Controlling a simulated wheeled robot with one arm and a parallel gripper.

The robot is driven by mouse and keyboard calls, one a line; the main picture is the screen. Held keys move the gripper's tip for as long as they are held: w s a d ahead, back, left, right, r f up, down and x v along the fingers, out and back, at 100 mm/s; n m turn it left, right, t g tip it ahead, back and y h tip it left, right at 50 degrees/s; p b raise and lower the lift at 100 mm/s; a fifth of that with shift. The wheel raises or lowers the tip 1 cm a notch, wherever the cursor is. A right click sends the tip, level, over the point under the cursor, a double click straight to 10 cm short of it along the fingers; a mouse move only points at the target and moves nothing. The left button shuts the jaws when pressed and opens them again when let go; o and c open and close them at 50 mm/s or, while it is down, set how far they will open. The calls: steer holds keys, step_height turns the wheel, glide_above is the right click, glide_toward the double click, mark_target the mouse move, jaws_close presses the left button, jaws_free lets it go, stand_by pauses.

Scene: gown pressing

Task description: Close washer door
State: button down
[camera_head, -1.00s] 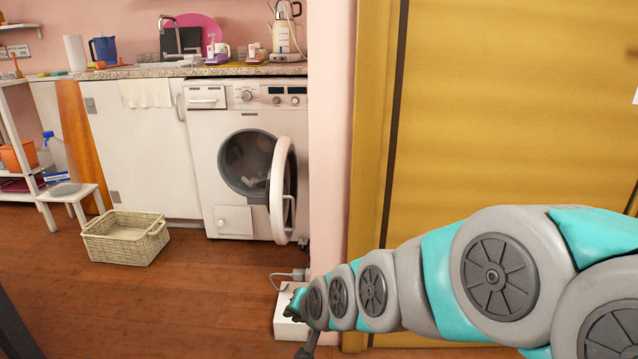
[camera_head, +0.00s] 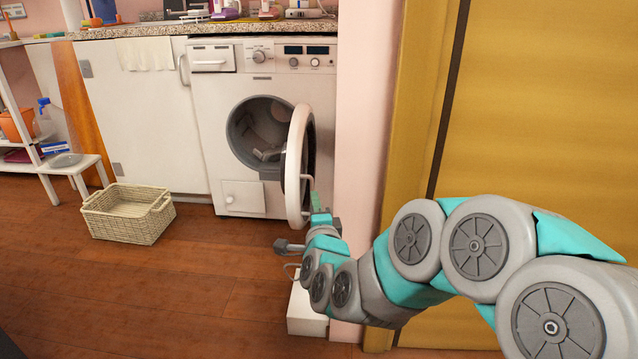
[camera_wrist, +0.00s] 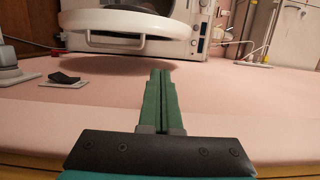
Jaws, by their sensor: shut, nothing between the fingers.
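The white washer (camera_head: 207,140) stands under the counter with its round door (camera_head: 296,170) swung wide open, seen almost edge-on. The dark drum opening (camera_head: 262,130) is uncovered. The door handle (camera_head: 311,184) is on the door's right-hand face. My gripper (camera_head: 316,203) is beside the lower right of the door, close to the handle; whether it touches cannot be told there. In the wrist view, my gripper's green fingers (camera_wrist: 161,75) are together and empty. The white door (camera_wrist: 115,22) and its handle (camera_wrist: 112,47) lie ahead and to the left, with a visible gap.
A pink wall (camera_head: 362,150) stands close to the right of the washer, beside my arm. A white box (camera_head: 305,308) sits on the floor below my gripper. The wooden floor before the washer is clear.

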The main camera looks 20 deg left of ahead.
steer(key=b+x, duration=0.1)
steer(key=x, duration=1.8)
steer(key=shift+a, duration=0.15)
